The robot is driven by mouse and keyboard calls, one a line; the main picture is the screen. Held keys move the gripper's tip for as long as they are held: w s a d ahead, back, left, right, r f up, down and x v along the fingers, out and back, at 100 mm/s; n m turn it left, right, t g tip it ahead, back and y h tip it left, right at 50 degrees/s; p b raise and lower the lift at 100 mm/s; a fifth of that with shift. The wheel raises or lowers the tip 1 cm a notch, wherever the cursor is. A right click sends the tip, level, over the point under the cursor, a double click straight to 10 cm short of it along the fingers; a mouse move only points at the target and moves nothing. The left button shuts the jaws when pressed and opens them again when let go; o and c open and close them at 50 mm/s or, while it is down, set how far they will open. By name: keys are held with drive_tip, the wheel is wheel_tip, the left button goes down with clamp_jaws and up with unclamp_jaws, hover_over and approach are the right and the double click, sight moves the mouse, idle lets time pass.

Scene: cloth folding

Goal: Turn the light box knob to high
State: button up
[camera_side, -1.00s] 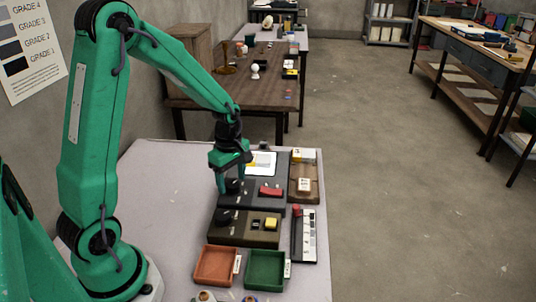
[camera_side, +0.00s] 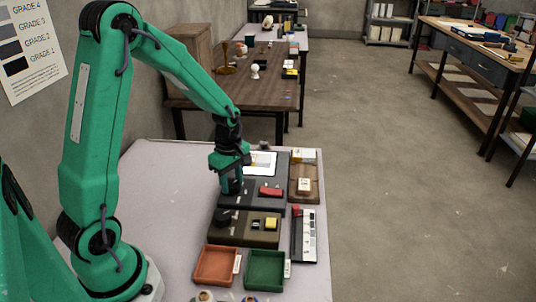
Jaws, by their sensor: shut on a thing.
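The light box (camera_side: 262,204) is a dark grey unit on the light table, with a red block-like part (camera_side: 270,191) on its right side and a bright white panel (camera_side: 262,163) behind it. My gripper (camera_side: 231,189) points down at the left part of the light box and is shut on the dark knob there. The fingers hide most of that knob, and its setting cannot be read. A second dark knob (camera_side: 223,217) is on the brown unit (camera_side: 240,237) in front, clear of my gripper.
A yellow button-like block (camera_side: 271,223) sits on the brown unit. An orange tray (camera_side: 215,281) and a green tray (camera_side: 265,284) stand at the front. A black strip with a pale scale (camera_side: 308,222) lies to the right. The table's left side (camera_side: 165,190) is clear.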

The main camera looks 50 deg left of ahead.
drive_tip(key=shift+m, duration=0.4)
drive_tip(key=m, duration=0.9)
drive_tip(key=shift+m, duration=0.4)
drive_tip(key=m, duration=0.3)
drive_tip(key=shift+m, duration=0.3)
drive_tip(key=m, duration=0.4)
drive_tip(key=shift+r+m, duration=0.1)
drive_tip(key=shift+m, duration=0.2)
drive_tip(key=m, duration=0.5)
drive_tip(key=shift+d, duration=0.1)
drive_tip(key=o, duration=1)
